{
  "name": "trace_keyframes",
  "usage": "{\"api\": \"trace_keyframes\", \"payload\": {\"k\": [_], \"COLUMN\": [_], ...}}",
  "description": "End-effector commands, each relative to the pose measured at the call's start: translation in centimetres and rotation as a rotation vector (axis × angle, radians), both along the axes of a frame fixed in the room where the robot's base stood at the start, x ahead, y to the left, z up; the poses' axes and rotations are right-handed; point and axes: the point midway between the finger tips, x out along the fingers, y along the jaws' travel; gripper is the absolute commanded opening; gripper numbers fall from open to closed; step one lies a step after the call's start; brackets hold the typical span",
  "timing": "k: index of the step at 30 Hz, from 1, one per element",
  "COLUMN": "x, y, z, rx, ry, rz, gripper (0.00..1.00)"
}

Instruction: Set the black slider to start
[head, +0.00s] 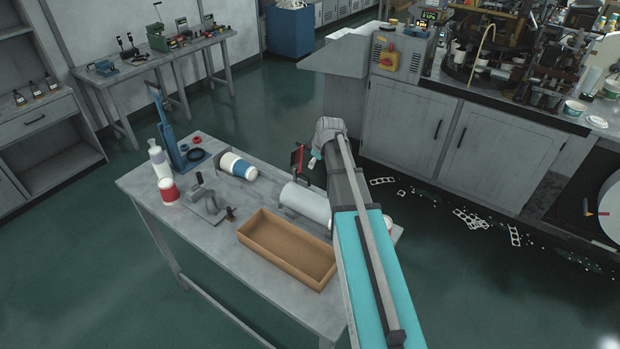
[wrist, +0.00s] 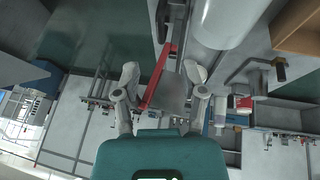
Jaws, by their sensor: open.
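I cannot make out a black slider for certain. A black piece (wrist: 163,18) shows at the top of the wrist view, at the upper end of a red bar (wrist: 156,82). The red bar also shows in the head view (head: 297,157), at the table's far edge beside a white cylinder (head: 306,203). My gripper (wrist: 163,74) is open, with its two fingers apart and the red bar between them in the wrist view. I cannot tell its depth from the bar. In the head view my gripper (head: 314,160) is partly hidden by my arm, just right of the bar.
The grey table (head: 215,242) bears an open brown box (head: 270,225), a blue-banded cup roll (head: 238,166), a red-and-white cup (head: 168,190) and a blue lever press (head: 168,130). A grey control box (head: 410,58) with a yellow-and-red switch stands on the cabinet behind.

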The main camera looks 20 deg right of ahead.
Motion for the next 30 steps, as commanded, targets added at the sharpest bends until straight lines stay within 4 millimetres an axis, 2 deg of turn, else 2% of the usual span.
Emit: {"api": "trace_keyframes", "payload": {"k": [1, 30], "x": [0.3, 3.6], "y": [0.0, 0.3], "z": [-0.8, -8.2], "rx": [0.0, 0.0], "ry": [0.0, -0.001], "rz": [0.0, -0.001], "gripper": [0.54, 0.54]}}
